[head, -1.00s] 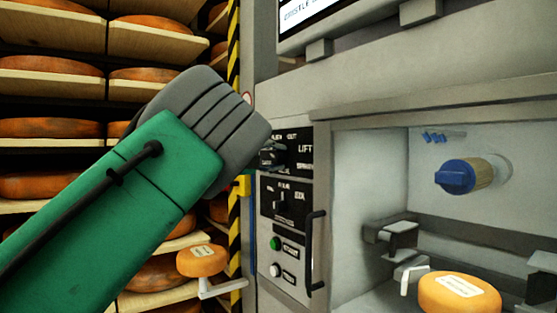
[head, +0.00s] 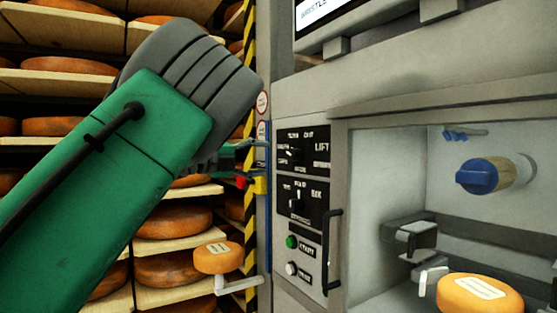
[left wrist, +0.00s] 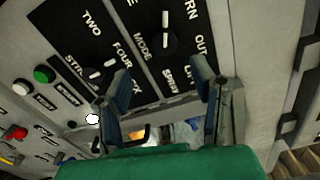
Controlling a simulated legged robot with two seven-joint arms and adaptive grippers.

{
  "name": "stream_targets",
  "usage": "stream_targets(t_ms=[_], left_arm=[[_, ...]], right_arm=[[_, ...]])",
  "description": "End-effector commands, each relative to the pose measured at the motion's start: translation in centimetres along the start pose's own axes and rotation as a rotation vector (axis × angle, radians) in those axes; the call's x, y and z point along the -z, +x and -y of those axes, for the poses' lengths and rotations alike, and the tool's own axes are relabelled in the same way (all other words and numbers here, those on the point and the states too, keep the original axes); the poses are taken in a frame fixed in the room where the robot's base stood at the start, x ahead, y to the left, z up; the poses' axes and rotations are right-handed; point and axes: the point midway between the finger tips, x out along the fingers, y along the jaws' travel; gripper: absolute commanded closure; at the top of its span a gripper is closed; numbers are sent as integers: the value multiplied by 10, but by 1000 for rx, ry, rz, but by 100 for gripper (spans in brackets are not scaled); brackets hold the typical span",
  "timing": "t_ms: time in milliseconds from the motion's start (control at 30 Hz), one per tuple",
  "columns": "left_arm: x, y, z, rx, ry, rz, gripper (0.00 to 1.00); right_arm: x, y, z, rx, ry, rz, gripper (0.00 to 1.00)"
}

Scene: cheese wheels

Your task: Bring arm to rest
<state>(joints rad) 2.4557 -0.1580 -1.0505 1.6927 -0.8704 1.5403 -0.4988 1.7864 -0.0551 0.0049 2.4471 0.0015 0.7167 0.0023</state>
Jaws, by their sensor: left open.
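My left arm, green with a grey ribbed cuff, rises from the lower left in the head view and hides much of the shelving. My left gripper partly shows behind the cuff (head: 238,150), left of the control panel (head: 302,190). In the left wrist view the left gripper (left wrist: 163,78) has its two dark fingers spread apart with nothing held between them. That view faces the control panel (left wrist: 125,35), with its knobs and its green button (left wrist: 44,74) and white button (left wrist: 22,87). The fingers appear in front of the panel; the distance is unclear. My right gripper is out of view.
Shelves of cheese wheels (head: 174,222) stand behind the arm. One cheese (head: 219,257) sits on a white arm near the striped post. The machine bay (head: 385,180) at right holds a labelled cheese (head: 480,293) and a blue-capped fitting (head: 478,176). A vertical handle (head: 333,250) borders the panel.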

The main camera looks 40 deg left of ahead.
Motion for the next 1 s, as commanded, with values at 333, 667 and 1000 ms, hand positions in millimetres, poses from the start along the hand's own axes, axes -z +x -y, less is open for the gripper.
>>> stream_targets(t_ms=[333,667,1000], left_arm=[[0,-17,-1,0,0,-1,49],[0,-17,-1,0,0,-1,49],[9,6,-89,-44,-234,82,49]], right_arm=[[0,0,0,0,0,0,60],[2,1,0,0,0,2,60],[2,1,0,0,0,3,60]])
